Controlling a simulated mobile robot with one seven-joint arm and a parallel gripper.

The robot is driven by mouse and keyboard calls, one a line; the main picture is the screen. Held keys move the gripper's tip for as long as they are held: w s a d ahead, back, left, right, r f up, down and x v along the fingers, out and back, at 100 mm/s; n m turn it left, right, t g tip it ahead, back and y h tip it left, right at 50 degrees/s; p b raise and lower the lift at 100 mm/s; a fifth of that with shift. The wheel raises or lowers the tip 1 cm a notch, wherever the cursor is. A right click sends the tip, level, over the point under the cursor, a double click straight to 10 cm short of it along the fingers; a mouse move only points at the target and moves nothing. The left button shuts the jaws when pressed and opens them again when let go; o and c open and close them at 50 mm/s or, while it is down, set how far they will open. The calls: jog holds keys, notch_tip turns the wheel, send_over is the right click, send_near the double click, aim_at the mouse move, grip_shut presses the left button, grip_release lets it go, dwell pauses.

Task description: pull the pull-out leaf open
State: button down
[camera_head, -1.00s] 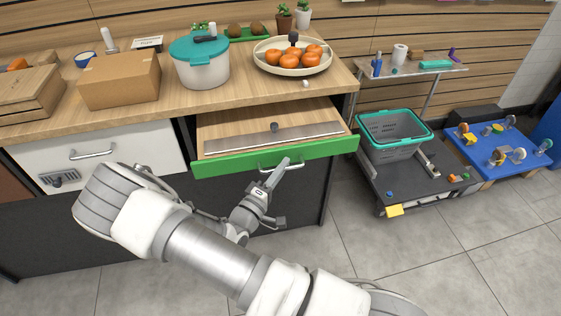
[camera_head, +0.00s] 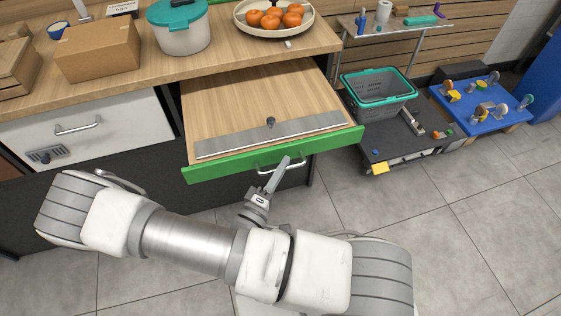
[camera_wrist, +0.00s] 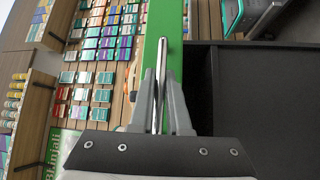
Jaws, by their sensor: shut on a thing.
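The pull-out leaf (camera_head: 240,103) is a wooden board with a metal strip, a small dark knob and a green front edge (camera_head: 218,168). It sticks out well from under the counter top. Its silver bar handle (camera_head: 294,166) is on the green front. My gripper (camera_head: 279,172) is shut on this handle. In the wrist view, the two fingers of my gripper (camera_wrist: 161,105) close on the metal handle (camera_wrist: 161,62) in front of the green edge (camera_wrist: 176,45).
A white drawer (camera_head: 105,126) with its own handle is left of the leaf. A cardboard box (camera_head: 108,50), a teal-lidded pot (camera_head: 183,36) and a plate of oranges (camera_head: 247,28) stand on the counter. A grey basket (camera_head: 378,108) stands on a low cart at right. Grey floor is free in front.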

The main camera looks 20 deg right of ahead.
jog(key=c, duration=0.9)
grip_release()
jog(key=shift+a, duration=0.15)
